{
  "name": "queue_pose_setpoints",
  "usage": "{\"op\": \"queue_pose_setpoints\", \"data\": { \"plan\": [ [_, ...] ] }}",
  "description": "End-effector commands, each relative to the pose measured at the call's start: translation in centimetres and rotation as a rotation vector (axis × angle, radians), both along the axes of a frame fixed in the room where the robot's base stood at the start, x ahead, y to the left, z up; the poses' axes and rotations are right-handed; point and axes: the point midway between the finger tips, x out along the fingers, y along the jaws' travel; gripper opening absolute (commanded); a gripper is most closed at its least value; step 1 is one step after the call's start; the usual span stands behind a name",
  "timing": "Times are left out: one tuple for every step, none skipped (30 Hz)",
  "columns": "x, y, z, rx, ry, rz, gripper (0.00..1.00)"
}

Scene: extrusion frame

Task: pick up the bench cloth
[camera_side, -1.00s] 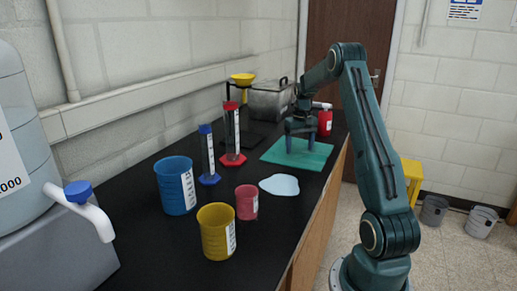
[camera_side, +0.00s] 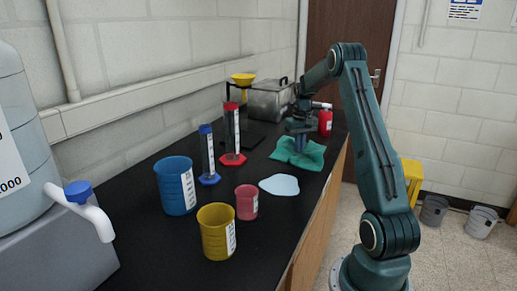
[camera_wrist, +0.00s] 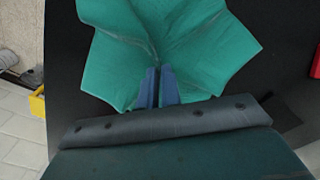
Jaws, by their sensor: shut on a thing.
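The bench cloth (camera_side: 312,157) is a green sheet lying on the black bench top. It is bunched up in folds around my gripper (camera_side: 300,144). In the wrist view the cloth (camera_wrist: 205,50) spreads out with creases running toward the fingertips. My gripper (camera_wrist: 158,75) has its two blue fingers close together, shut on the middle of the cloth. The outer parts of the cloth still appear to rest on the bench. The pinched fold between the fingertips is mostly hidden.
A pale blue puddle-like patch (camera_side: 279,185) lies just in front of the cloth. A pink beaker (camera_side: 247,203), yellow beaker (camera_side: 216,233), blue beaker (camera_side: 176,187) and red-based cylinder (camera_side: 232,130) stand to the left.

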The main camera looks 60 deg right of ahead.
Motion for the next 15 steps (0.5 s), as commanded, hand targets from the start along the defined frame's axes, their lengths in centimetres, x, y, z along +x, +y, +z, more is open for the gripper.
{"op": "queue_pose_setpoints", "data": {
  "plan": [
    [0.0,0.1,-0.1,0.003,0.001,0.001,0.0],
    [0.0,0.1,-0.1,0.003,0.001,0.001,0.0],
    [0.0,0.1,-0.1,0.003,0.001,0.001,0.0],
    [0.0,0.1,-0.1,0.003,0.001,0.001,0.0],
    [0.0,0.1,0.0,0.002,0.001,0.001,0.0],
    [0.0,0.0,0.2,0.002,0.001,0.001,0.0],
    [0.0,0.0,0.4,0.001,0.001,0.001,0.0],
    [0.0,0.0,0.7,0.0,0.0,0.001,0.0],
    [0.0,0.0,1.1,0.0,0.0,0.001,0.0],
    [0.0,0.0,1.4,-0.001,-0.001,0.001,0.0],
    [0.0,0.0,1.8,-0.001,-0.001,0.001,0.0],
    [0.0,0.0,2.4,-0.001,-0.001,0.001,0.0],
    [0.0,0.0,2.8,-0.001,-0.001,0.001,0.0],
    [0.0,0.0,3.2,-0.002,-0.002,0.001,0.0],
    [0.0,0.0,3.8,-0.001,-0.001,0.001,0.0]
  ]
}}
